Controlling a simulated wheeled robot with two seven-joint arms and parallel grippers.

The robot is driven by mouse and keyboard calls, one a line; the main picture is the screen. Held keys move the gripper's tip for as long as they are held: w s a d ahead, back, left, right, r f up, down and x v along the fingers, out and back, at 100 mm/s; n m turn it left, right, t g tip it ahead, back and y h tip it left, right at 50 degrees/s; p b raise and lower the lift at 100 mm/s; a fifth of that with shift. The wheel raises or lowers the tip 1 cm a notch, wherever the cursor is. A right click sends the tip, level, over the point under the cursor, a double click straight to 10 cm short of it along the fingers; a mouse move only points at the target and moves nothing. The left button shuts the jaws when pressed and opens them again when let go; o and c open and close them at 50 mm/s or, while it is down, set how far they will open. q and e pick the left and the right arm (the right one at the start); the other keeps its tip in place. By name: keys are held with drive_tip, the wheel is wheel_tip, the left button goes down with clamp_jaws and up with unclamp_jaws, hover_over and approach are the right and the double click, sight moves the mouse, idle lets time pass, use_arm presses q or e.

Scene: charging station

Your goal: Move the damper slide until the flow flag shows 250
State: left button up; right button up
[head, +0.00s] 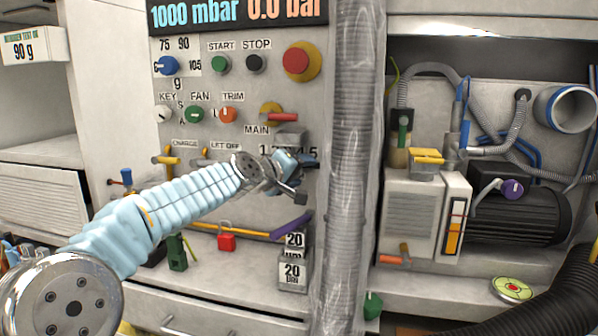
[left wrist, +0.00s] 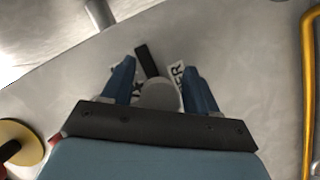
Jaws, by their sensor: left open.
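My left gripper (head: 303,176) is open at the control panel, under the red-handled MAIN switch. In the left wrist view its two blue fingers (left wrist: 158,85) stand on either side of a round grey knob with a black bar. The knob (left wrist: 158,96) lies in front of a label that is partly hidden; I cannot tell whether the fingers touch it. I cannot surely pick out the damper slide. A white box in the right bay has a narrow window with an orange marker (head: 454,228); I cannot read 250 there. My right gripper is not in view.
A clear-wrapped hose column (head: 350,150) stands just right of my gripper. A yellow rail (head: 225,229) and weight blocks (head: 292,274) are below it.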

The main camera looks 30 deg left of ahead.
use_arm(q)
drive_tip(key=b+v, duration=0.5)
drive_tip(key=v, duration=0.9)
drive_tip(key=shift+b, duration=0.4)
